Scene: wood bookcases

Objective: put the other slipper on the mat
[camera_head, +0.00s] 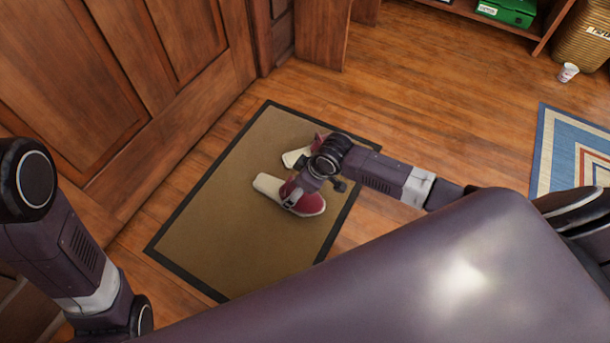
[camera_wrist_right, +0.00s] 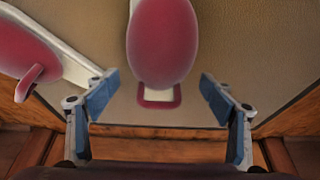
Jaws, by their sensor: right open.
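The mat (camera_head: 225,205) is tan with a dark border and lies on the floor in front of the wooden door. Two red-and-white slippers are over it, side by side. The nearer slipper (camera_head: 312,206) appears to lie on the mat. The farther slipper (camera_head: 294,157) is partly hidden by my right wrist. My right gripper (camera_head: 315,190) is open above the slippers. In the right wrist view, one slipper (camera_wrist_right: 162,45) is centred ahead of the spread fingers (camera_wrist_right: 158,93), and the other slipper (camera_wrist_right: 28,55) is at the left. My left gripper is out of view.
A wooden door (camera_head: 130,80) borders the mat on the left. A striped rug (camera_head: 565,150), a paper cup (camera_head: 568,72), a woven basket (camera_head: 582,38) and a shelf with a green box (camera_head: 507,10) are at the right. The floor between is clear.

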